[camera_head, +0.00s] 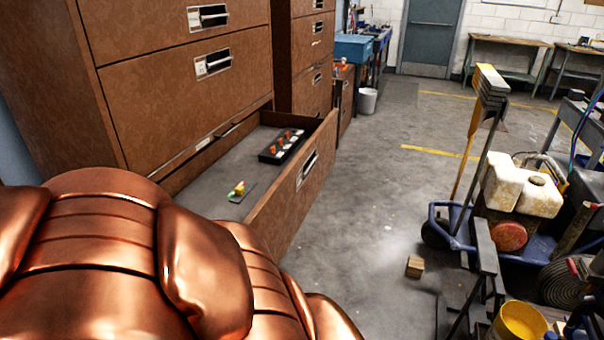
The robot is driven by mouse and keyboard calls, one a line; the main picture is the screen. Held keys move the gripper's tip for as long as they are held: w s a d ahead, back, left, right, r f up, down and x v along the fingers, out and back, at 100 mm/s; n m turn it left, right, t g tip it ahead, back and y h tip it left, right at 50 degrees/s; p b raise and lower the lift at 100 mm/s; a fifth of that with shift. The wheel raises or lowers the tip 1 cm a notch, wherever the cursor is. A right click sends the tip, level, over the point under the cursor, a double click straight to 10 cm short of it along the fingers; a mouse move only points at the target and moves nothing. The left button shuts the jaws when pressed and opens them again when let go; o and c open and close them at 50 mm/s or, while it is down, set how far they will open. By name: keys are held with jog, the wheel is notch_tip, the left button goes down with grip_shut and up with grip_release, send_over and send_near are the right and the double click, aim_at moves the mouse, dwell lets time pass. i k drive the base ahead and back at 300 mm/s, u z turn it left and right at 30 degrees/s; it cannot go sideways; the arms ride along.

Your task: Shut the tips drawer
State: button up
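The open drawer (293,190) is the bottom one of a brown cabinet (150,90) on the left. It is pulled well out over the floor, and its front panel with a metal handle (307,170) faces right. Inside it lie a black tray with orange-topped pieces (281,146) and a small yellow-and-green item on a dark flat piece (240,190). My copper-coloured arm fills the lower left and hides the near end of the drawer. My gripper does not show.
A line striper (520,190) with a white tank stands on the right. A small wooden block (415,267) and a yellow bucket (519,322) are on the floor at lower right. A second brown cabinet (300,55) stands behind. The grey floor right of the drawer is mostly clear.

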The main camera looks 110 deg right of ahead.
aim_at(281, 187)
jog(key=k, duration=1)
jog(key=z, duration=4.3)
jog(key=k, duration=0.7)
jog(key=u, duration=1.2)
jog(key=i, duration=0.55)
jog(key=u, duration=0.05)
